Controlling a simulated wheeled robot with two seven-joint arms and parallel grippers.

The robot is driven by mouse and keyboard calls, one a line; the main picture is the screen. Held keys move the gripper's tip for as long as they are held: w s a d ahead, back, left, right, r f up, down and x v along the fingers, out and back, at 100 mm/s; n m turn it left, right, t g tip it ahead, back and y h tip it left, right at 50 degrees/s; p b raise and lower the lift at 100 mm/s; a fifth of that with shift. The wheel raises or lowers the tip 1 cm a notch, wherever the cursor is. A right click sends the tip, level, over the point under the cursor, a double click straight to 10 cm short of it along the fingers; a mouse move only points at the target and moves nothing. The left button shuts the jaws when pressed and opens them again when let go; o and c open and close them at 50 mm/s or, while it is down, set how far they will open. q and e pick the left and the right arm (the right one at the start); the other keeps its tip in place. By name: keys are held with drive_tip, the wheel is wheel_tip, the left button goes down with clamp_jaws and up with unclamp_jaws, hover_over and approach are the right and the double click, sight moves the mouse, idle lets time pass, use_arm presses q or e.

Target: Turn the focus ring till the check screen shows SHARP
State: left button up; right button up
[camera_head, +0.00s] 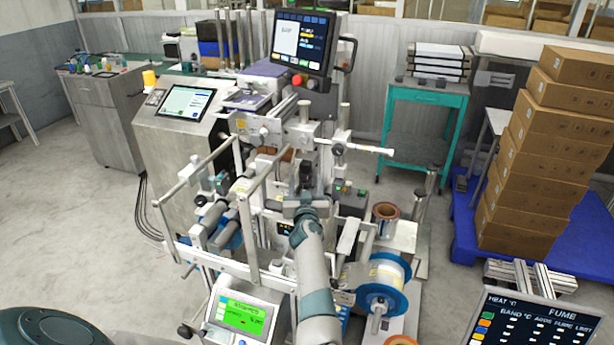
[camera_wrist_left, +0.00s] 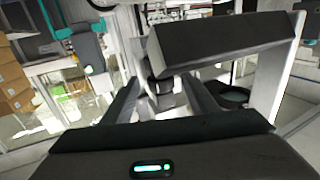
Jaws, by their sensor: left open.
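My left gripper (camera_head: 306,194) reaches into the middle of the machine. In the left wrist view its two fingers (camera_wrist_left: 163,100) stand apart, open. A dark, stepped cylinder, which looks like the focus ring (camera_wrist_left: 160,88), lies between and beyond the fingertips. I cannot tell whether they touch it. In the head view a dark upright part (camera_head: 306,172) shows just beyond the gripper; I cannot tell whether it is the ring. A monitor (camera_head: 302,42) above the machine, perhaps the check screen, has a white panel with a small word I cannot read surely. My right gripper is not in view.
White rails (camera_head: 248,225) and a spool (camera_head: 384,280) crowd around my left arm. A thick dark bar (camera_wrist_left: 222,45) crosses above the fingers in the left wrist view. A green-lit display (camera_head: 240,314) stands low in front. Stacked cartons (camera_head: 548,150) stand at right.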

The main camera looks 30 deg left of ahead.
use_arm(q)
drive_tip(key=shift+w+a+r, duration=0.1)
drive_tip(key=shift+w+a, duration=0.1)
drive_tip(key=shift+w, duration=0.15)
drive_tip(key=shift+r, duration=0.1)
drive_tip(key=shift+c, duration=1.2)
drive_tip(key=c, duration=0.8)
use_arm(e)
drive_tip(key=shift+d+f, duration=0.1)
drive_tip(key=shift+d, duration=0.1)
